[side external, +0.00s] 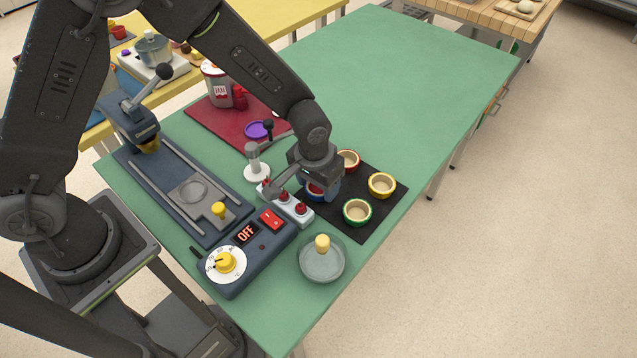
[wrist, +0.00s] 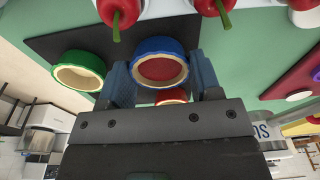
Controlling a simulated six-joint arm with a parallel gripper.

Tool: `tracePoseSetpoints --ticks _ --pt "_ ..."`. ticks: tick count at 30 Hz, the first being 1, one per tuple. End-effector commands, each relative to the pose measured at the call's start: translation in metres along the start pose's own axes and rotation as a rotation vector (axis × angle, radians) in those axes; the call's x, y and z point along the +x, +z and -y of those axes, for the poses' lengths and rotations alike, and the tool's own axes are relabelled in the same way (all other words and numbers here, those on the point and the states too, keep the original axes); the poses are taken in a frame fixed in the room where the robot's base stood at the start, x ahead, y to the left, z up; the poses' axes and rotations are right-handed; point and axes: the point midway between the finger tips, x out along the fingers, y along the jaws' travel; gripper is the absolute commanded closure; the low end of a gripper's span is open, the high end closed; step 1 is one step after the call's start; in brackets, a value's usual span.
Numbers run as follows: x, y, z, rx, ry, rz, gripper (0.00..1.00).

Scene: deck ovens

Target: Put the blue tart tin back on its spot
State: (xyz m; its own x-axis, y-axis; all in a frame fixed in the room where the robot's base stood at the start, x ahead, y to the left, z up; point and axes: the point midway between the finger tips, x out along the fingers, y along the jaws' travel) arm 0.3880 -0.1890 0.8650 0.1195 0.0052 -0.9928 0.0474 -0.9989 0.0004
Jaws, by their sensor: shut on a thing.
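The blue tart tin (side external: 322,198) has a blue outside, a pale rim and a red inside. My gripper (side external: 318,188) is shut on it, at the near left part of the black mat (side external: 371,227). In the wrist view the tin (wrist: 160,63) sits between the two fingers of my gripper (wrist: 161,80), one on each side. My gripper hides much of the tin in the side view. I cannot tell whether its base touches the mat.
A red tin (side external: 350,157), a yellow tin (side external: 382,186) and a green tin (side external: 357,211) stand close by on the mat. A white strip with red cherry-like pieces (side external: 285,203) lies just left. A glass dish (side external: 322,263) stands in front. The green table is clear behind.

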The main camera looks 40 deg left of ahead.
Motion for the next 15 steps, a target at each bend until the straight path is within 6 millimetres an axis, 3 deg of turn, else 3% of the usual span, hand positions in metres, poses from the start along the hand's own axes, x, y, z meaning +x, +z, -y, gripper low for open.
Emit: tracePoseSetpoints --ticks 12,13,15 --pt "0.0091 0.0008 -0.0002 0.0 0.001 -0.001 0.7" --pt "0.009 0.0007 -0.0002 0.0 0.001 -0.001 0.4" --pt "0.0087 0.0007 -0.0002 0.0 0.001 -0.002 0.33"
